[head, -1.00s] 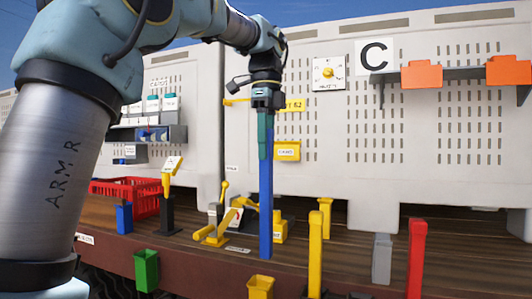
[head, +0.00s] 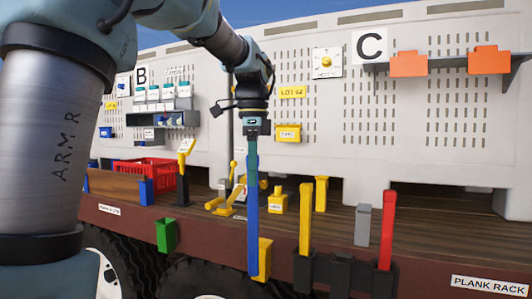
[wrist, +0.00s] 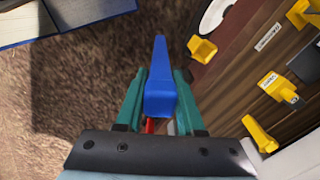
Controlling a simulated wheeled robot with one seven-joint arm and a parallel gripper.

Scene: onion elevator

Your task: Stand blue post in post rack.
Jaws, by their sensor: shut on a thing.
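The blue post (head: 252,228) hangs upright below my gripper (head: 252,170) in the head view. My gripper's teal fingers are shut on its upper part. The post's lower end is off the front edge of the deck, just left of the black post rack (head: 342,270), and overlaps a yellow bin in the picture. The rack holds a yellow post (head: 305,222) at its left and a red post (head: 387,230) at its right, with a space between them. In the wrist view, the blue post (wrist: 161,75) shows between the fingers (wrist: 161,88); the rack is not clearly visible there.
A yellow bin (head: 265,258) and a green bin (head: 166,235) hang on the deck's front edge. A grey post (head: 362,226) and a yellow post (head: 321,194) stand on the deck behind the rack. A red basket (head: 145,175) and yellow levers stand further left.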

